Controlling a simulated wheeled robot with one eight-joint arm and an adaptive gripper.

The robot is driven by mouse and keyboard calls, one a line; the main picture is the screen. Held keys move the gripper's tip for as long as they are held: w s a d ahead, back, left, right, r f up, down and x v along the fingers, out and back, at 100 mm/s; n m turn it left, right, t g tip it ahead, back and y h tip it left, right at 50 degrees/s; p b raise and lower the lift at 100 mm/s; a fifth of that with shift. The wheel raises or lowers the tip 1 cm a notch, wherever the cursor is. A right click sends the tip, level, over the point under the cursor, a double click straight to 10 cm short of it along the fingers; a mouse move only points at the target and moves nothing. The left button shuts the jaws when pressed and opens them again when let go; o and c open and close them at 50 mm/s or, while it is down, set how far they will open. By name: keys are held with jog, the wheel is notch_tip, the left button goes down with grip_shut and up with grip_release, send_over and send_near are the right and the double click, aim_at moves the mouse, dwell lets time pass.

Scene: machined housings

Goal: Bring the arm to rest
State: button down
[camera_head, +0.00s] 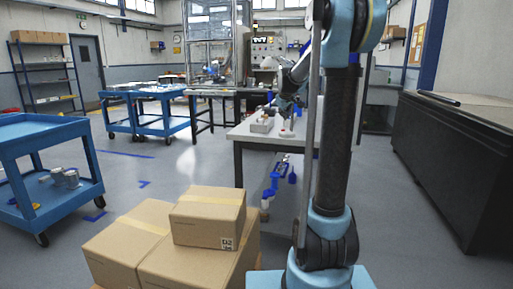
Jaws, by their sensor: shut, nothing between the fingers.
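My arm rises at the right of centre and bends at the top. Its far end reaches forward over the grey-topped workbench (246,133). My gripper (289,122) is small and dark there, pointing down above the bench top. It is shut, and I see nothing held in it. Small parts stand on the bench below and beside it, among them a grey bin (262,125) and a pale part (286,134). Whether the gripper touches any part is too small to tell. My upright arm link hides the right part of the bench.
Cardboard boxes (208,217) are stacked close in front, left of my arm. A blue cart (35,133) stands at the left, and other blue carts (163,124) behind. A long dark cabinet (450,165) lines the right side. The floor between cart and boxes is clear.

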jog(key=s+d+f+m+g, duration=0.15)
jog(key=s+f, duration=0.25)
jog(key=s, duration=0.9)
jog(key=s+f+m+g, duration=0.2)
jog(key=s+f, duration=0.1)
jog(key=s, duration=1.1)
jog(key=s+f+m+g, duration=0.1)
jog(key=s+f, duration=0.7)
jog(key=s, duration=0.4)
jog(key=s+a+f+m+g+y, duration=0.1)
jog(key=s+f+m+g, duration=0.1)
jog(key=s+f, duration=0.6)
jog(key=s, duration=0.4)
jog(key=shift+s, duration=0.2)
jog(key=shift+a, duration=0.15)
